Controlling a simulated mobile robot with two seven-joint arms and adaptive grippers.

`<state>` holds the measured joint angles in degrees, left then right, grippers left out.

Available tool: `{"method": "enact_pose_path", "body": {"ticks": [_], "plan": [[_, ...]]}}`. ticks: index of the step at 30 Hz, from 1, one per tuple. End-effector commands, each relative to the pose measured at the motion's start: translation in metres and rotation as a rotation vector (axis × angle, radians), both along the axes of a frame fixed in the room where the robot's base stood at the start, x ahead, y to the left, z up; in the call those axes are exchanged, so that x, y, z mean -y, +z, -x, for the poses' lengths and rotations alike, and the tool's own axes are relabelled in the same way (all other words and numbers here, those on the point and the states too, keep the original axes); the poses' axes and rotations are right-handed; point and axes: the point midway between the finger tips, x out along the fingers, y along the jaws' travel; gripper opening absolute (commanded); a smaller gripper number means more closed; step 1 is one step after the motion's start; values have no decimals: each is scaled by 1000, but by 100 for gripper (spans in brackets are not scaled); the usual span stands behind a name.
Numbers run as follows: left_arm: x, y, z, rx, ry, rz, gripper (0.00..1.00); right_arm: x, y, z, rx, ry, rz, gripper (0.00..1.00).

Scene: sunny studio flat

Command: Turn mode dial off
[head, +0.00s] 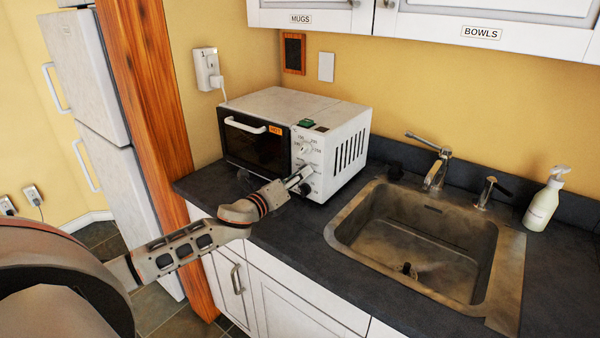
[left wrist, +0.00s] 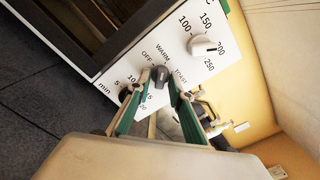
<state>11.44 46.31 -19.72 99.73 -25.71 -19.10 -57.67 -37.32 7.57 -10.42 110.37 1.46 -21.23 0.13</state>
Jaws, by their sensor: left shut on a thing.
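The toaster oven (head: 265,115) stands on the counter against the back wall, its control panel on the right of its front. In the left wrist view the dark mode dial (left wrist: 160,73) sits on the white panel among the labels OFF, WARM and TOAST. My left gripper (left wrist: 158,84) is shut on this dial, one green-padded finger on each side. In the head view my left gripper (head: 298,181) is at the panel and hides the dial. I cannot tell exactly which label the dial points to. My right gripper is not in view.
The white temperature knob (left wrist: 204,46) and dark timer knob (left wrist: 125,92) flank the mode dial. A sink (head: 425,240) with a faucet (head: 436,170) and a soap bottle (head: 545,200) lie to the right. A wooden post (head: 150,110) and a fridge (head: 85,80) stand left.

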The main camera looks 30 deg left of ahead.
Motion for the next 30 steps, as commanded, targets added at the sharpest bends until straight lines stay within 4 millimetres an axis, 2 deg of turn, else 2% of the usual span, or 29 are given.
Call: {"method": "enact_pose_path", "body": {"ticks": [18, 30], "plan": [[0, 4, 0, -41, 2, 573, 0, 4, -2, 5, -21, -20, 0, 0], [0, 5, 0, -61, 2, 816, 0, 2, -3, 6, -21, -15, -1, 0]]}}
